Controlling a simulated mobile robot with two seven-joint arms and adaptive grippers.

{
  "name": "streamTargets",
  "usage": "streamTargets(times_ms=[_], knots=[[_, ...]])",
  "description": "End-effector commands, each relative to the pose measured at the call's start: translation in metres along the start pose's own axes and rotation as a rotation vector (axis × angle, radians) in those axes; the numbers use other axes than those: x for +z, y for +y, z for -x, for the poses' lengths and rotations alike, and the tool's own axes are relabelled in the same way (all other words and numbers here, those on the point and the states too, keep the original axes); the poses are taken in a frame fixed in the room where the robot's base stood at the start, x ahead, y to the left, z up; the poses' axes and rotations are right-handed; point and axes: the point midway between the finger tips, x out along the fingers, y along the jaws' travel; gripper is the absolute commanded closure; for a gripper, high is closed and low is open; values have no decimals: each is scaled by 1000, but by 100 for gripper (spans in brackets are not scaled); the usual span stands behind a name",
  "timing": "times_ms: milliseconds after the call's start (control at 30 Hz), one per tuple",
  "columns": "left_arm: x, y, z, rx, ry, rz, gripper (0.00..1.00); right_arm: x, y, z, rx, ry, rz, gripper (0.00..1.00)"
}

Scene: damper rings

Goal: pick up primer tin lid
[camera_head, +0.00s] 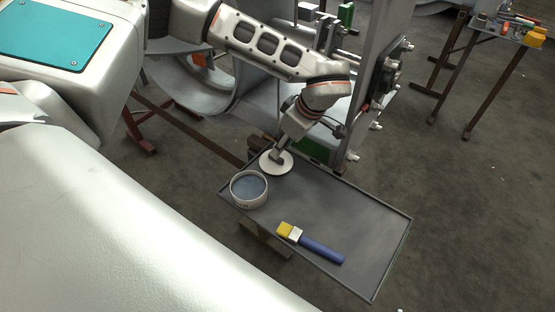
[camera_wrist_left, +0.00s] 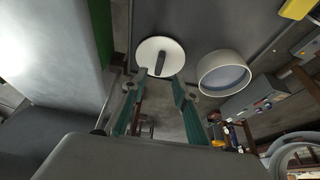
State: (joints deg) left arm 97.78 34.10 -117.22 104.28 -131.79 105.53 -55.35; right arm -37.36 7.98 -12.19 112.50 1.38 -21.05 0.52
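The primer tin lid (camera_head: 267,167) is a white disc lying on the dark tray at its far left corner. In the left wrist view the lid (camera_wrist_left: 147,50) has a dark upright grip (camera_wrist_left: 158,63) at its middle. My left gripper (camera_head: 278,156) is right over the lid in the head view. In the left wrist view its two green-padded fingers (camera_wrist_left: 161,76) stand apart, with the grip between or just beyond their tips; I cannot tell whether they touch it. The open primer tin (camera_head: 248,188), white with grey-blue contents, stands beside the lid. My right gripper is out of view.
The rimmed tray (camera_head: 365,225) also holds a brush (camera_head: 318,249) with a blue handle and yellow end. The tray's right part is clear. A large grey metal structure (camera_head: 365,60) stands behind my left arm. A second table (camera_head: 510,28) with tools is far right.

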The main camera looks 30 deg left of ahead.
Motion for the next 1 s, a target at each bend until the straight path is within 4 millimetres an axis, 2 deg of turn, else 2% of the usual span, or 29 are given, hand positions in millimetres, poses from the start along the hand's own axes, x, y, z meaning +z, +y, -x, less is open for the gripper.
streamTargets(times_ms=[400, 700, 800, 833, 1000], knots=[[3, 2, -50, -1, -3, 0, 71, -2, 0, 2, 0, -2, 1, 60], [3, 2, -54, 1, -3, -1, 71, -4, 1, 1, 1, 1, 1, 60], [3, 2, -54, 1, -3, -1, 97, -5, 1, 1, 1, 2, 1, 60], [3, 2, -54, 1, -3, -1, 100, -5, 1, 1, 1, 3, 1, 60], [3, 2, -54, 1, -3, -1, 100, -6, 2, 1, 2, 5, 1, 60]])
